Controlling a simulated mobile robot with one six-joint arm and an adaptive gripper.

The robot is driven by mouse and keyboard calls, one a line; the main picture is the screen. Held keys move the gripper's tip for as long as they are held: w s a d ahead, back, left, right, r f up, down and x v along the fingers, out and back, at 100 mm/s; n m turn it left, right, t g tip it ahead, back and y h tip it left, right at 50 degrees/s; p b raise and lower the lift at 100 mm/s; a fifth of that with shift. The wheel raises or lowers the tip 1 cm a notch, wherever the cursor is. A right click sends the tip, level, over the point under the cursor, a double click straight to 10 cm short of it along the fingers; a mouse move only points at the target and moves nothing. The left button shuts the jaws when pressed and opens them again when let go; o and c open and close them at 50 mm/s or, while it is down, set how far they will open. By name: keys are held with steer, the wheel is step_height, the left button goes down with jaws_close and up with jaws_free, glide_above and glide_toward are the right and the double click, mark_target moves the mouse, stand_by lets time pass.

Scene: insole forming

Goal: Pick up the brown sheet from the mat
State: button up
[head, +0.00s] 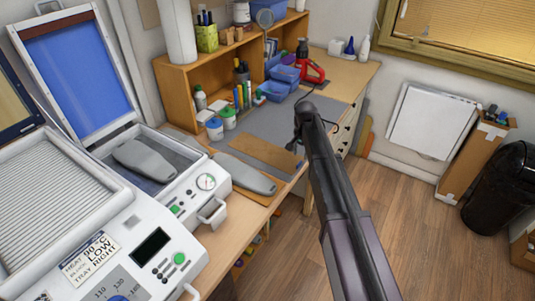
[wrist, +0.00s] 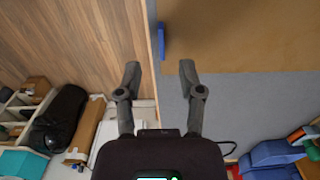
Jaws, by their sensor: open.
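The brown sheet (head: 268,150) lies flat on the grey mat (head: 262,127) on the bench, near the bench's front edge. In the wrist view the sheet (wrist: 245,35) fills the upper right, with the grey mat (wrist: 225,110) below it. My gripper (wrist: 159,69) is open and empty, its two fingers apart. In the wrist view it hangs over the bench's front edge, just outside the sheet's near corner. In the head view my arm hides most of the gripper.
A small blue item (wrist: 161,42) sits at the bench edge beside the sheet. A grey insole form (head: 245,174) lies left of the sheet, near the white press (head: 205,182). Blue bins (head: 275,90) and a red tool (head: 311,72) stand farther back. The mat's middle is clear.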

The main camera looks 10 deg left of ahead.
mark_target(299, 163)
steer(key=shift+a+f+b, duration=0.15)
steer(key=shift+f+b, duration=2.15)
steer(key=shift+f, duration=0.15)
jaws_close()
